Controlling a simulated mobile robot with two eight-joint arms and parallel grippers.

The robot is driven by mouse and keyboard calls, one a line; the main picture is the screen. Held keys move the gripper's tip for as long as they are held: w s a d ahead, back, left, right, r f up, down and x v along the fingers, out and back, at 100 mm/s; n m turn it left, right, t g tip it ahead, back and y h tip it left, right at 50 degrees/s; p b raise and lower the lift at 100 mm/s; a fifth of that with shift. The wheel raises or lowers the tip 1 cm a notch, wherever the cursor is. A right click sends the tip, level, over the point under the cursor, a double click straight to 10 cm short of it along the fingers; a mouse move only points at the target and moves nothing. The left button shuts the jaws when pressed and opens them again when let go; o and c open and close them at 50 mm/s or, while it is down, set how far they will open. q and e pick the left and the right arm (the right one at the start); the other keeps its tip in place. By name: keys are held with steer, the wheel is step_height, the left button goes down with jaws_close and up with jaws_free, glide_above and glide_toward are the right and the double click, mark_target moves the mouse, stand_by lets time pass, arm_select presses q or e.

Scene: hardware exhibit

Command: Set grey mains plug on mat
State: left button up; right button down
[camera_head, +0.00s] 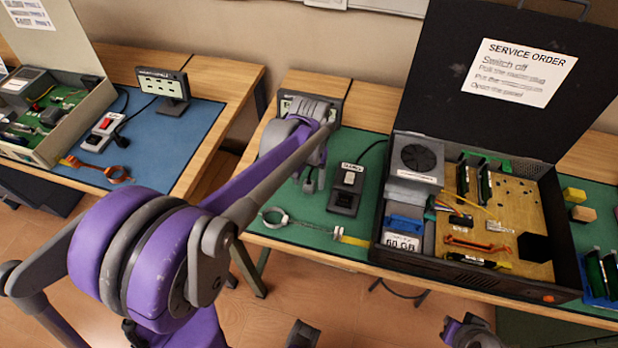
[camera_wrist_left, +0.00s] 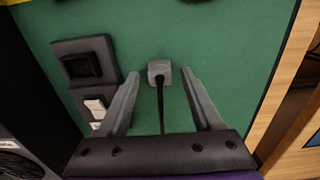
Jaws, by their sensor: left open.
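The grey mains plug (camera_wrist_left: 160,72) is off the socket box, on the green mat (camera_wrist_left: 228,35) as far as I can tell, with its black cord running back toward my wrist. It shows small below my gripper in the head view (camera_head: 309,186). My left gripper (camera_wrist_left: 161,80) is open, with one finger on each side of the plug and visible gaps to both. In the head view it (camera_head: 317,155) reaches down over the mat. The dark socket box (camera_head: 346,190) with a light switch lies beside the plug; its socket looks empty in the left wrist view (camera_wrist_left: 82,65).
A black open case (camera_head: 455,262) labelled service order stands right of the socket box. A cable with a ring end (camera_head: 275,217) lies at the mat's front. A small display (camera_head: 290,103) stands behind. Another table with a blue mat (camera_head: 170,140) is at left.

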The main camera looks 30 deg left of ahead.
mark_target(309, 183)
arm_select(q)
steer(key=shift+r, duration=0.55)
step_height(309, 183, up, 11)
steer(key=p, duration=0.1)
steer(key=s+d+f+m+t, duration=0.1)
steer(key=s+d+f+t, duration=0.1)
steer(key=s, duration=0.6)
steer(key=s+d+f+m+t, duration=0.1)
steer(key=s+d+f+t, duration=0.2)
steer(key=s+f, duration=0.4)
steer(key=shift+s+d+f+m, duration=0.3)
steer(key=shift+s+d, duration=0.6)
